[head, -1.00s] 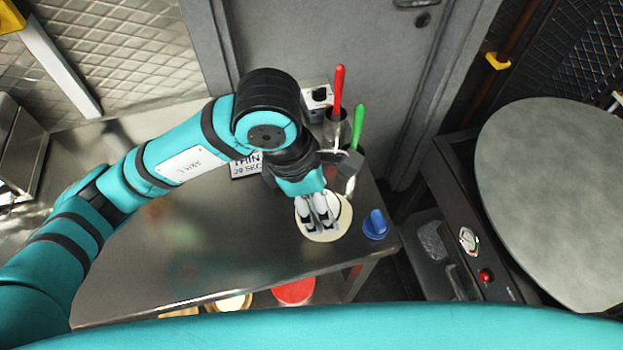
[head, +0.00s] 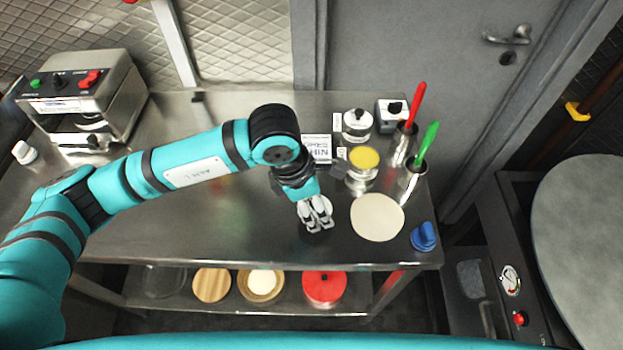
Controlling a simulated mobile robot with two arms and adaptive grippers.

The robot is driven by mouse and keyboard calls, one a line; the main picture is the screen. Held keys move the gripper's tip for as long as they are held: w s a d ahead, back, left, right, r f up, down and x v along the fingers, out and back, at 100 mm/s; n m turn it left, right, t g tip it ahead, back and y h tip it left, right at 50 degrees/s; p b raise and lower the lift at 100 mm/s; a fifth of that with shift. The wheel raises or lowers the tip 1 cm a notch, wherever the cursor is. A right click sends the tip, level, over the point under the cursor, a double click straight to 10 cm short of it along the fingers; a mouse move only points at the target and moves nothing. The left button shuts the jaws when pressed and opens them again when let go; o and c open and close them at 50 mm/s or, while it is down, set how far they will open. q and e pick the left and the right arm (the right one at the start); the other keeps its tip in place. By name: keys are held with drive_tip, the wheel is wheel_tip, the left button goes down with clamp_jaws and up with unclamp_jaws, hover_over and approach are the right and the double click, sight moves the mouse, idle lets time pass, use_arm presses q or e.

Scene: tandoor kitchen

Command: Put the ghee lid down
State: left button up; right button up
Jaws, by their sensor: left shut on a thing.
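The ghee jar (head: 362,178) stands open on the steel table, its round yellow ghee surface showing from above. My left gripper (head: 317,222) points down over bare table in front and to the left of the jar. Its fingers are shut on the ghee lid, of which only a small pale edge shows under and beside the fingertips. I cannot tell whether the lid touches the table. My right gripper is not in view.
A pale dough disc (head: 377,217) lies right of the gripper, with a blue object (head: 424,237) near the table's right edge. Red-handled (head: 417,104) and green-handled (head: 427,140) tools stand in metal holders behind. A lidded jar (head: 357,126) stands at the back. The table's left middle is clear.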

use_arm(q)
drive_tip(key=w+p, duration=0.1)
drive_tip(key=w, duration=0.5)
drive_tip(key=shift+w+a+f+p, duration=0.1)
drive_tip(key=shift+w+f+p, duration=0.05)
drive_tip(key=shift+p, duration=0.2)
wheel_tip(320, 180, down, 3)
drive_tip(key=shift+f+p, duration=0.1)
drive_tip(key=shift+p, duration=0.85)
drive_tip(key=shift+w+f, duration=0.1)
drive_tip(key=shift+f, duration=0.1)
drive_tip(key=shift+f, duration=0.15)
drive_tip(key=shift+f+b, duration=0.15)
drive_tip(key=shift+b, duration=0.2)
drive_tip(key=o, duration=0.9)
drive_tip(key=shift+o, duration=0.2)
drive_tip(key=shift+r, duration=0.2)
